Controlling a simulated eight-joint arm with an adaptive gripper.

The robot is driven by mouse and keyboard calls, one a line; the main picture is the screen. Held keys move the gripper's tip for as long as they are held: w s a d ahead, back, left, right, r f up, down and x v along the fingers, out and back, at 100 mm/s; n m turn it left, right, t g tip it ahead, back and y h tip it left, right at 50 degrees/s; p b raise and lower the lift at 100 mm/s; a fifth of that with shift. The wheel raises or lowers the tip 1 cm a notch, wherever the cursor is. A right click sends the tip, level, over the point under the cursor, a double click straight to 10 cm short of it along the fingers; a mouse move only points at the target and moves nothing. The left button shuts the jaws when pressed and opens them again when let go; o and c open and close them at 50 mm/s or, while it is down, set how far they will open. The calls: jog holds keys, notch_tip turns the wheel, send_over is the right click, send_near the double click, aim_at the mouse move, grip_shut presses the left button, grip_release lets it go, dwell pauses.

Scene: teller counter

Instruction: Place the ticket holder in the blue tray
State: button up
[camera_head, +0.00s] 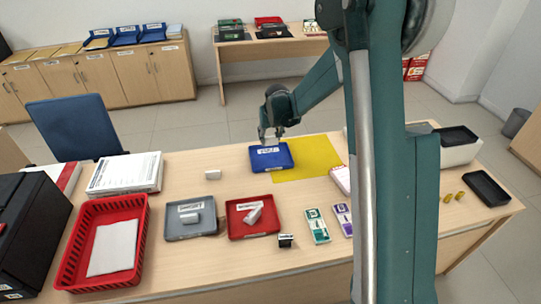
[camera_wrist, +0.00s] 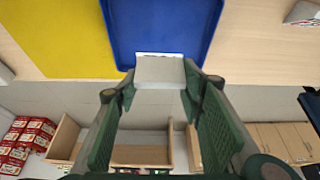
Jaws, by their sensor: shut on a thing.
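In the wrist view the block sits between the fingertips of my gripper (camera_wrist: 161,82), in front of the blue tray (camera_wrist: 120,30). The block appears held over the tray's edge area; the exact height of the gap is hard to tell. A white label lies in or on the tray in the head view.
A yellow mat (camera_head: 318,165) lies right of the blue tray. Grey (camera_head: 178,233) and red (camera_head: 262,230) trays, each with a white block, stand nearer. Another small white block (camera_head: 213,175) lies on the counter. A red basket (camera_head: 71,262) is at left. Bare counter surrounds the loose block.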

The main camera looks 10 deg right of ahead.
aim_at(273, 141)
jog(key=shift+f+b, duration=0.5)
jog(key=shift+f, duration=2.6)
jog(key=shift+f+b, duration=0.35)
jog(key=shift+f, duration=1.5)
jog(key=shift+f, duration=0.2)
jog(key=o, duration=0.9)
jog(key=shift+r, duration=0.15)
jog(key=p+v, duration=0.1)
jog(key=v, duration=1)
jog(key=shift+s+r+p, duration=0.1)
jog(key=shift+r+p, duration=0.15)
jog(key=shift+p, duration=0.15)
jog(key=shift+s+r, duration=0.15)
jog(key=shift+r, duration=0.1)
